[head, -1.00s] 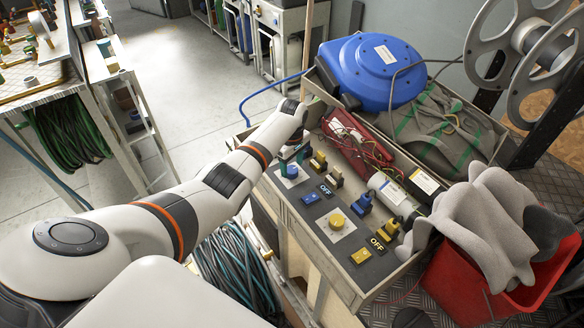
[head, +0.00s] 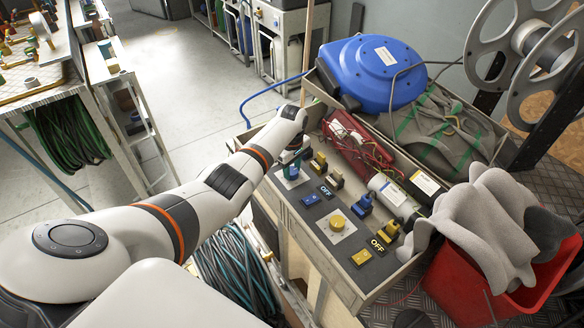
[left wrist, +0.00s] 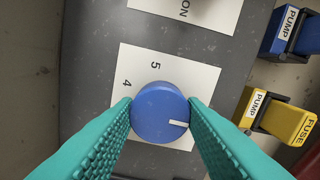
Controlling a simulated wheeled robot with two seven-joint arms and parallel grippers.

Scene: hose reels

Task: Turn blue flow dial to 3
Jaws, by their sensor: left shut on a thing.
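The blue flow dial (left wrist: 160,113) is a round knob on a white plate (left wrist: 205,78), seen from above in the left wrist view. The plate shows the printed numbers 4 and 5 to its upper left; other numbers are hidden. The dial's white pointer line (left wrist: 178,123) points to the right of the picture, slightly down. My left gripper (left wrist: 160,108) is shut on the dial, one teal finger on each side. In the head view my left gripper (head: 293,168) is at the far left end of the control panel, largely hidden by my wrist. My right gripper is not in view.
A yellow dial (head: 338,222), a blue switch (head: 311,199) and a yellow switch (head: 361,257) sit on the same panel. Several coloured plugs stand beside them. Behind are a red tool bundle (head: 358,145) and a blue hose reel (head: 371,72). A red bucket (head: 455,285) stands at right.

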